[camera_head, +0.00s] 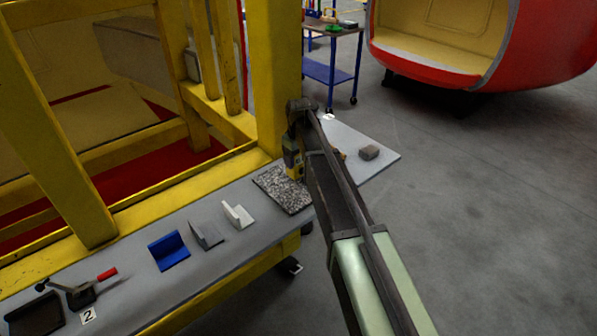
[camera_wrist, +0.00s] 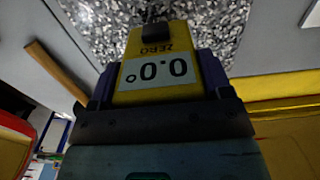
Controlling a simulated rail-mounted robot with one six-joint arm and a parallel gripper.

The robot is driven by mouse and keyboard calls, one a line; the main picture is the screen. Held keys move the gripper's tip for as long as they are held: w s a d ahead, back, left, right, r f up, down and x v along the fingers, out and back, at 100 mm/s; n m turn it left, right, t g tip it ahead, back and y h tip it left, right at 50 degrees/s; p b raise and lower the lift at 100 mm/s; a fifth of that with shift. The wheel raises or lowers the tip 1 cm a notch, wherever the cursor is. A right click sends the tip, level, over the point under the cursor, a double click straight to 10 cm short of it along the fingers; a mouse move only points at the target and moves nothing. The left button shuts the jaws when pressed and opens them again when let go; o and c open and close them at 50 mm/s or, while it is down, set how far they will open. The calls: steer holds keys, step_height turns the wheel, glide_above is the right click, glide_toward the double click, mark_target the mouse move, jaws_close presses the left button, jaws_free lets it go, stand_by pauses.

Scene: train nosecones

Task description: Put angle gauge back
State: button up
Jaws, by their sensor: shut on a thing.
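The angle gauge (camera_wrist: 160,75) is a yellow block with a grey display reading 0.0°, upside down in the wrist view. My gripper (camera_wrist: 158,88) is shut on it, with a dark finger on each side. In the head view my gripper (camera_head: 293,150) points down at the grey shelf, and a yellow part of the gauge (camera_head: 295,172) shows below it. The gauge is at the back part of a speckled stone plate (camera_head: 285,196), which also fills the top of the wrist view (camera_wrist: 270,35). Whether the gauge touches the plate cannot be told.
On the grey shelf (camera_head: 215,262) stand white (camera_head: 237,214), grey (camera_head: 206,234) and blue (camera_head: 168,250) angle pieces. A red-handled clamp (camera_head: 82,290) is at the left. A yellow frame (camera_head: 280,80) rises behind the plate.

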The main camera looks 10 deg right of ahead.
mark_target(298, 164)
step_height(298, 164, down, 3)
steer(key=shift+b, duration=0.6)
steer(key=shift+r, duration=0.35)
steer(key=shift+f, duration=0.25)
steer(key=o, duration=1.1)
steer(key=shift+o, duration=0.2)
steer(key=shift+r, duration=0.15)
step_height(298, 164, up, 12)
steer(key=p, duration=1.3)
steer(key=shift+r, duration=0.25)
steer(key=s+m, duration=0.6)
steer(key=s, duration=2.7)
step_height(298, 164, down, 8)
steer(key=b, duration=0.8)
steer(key=shift+w+r, duration=0.15)
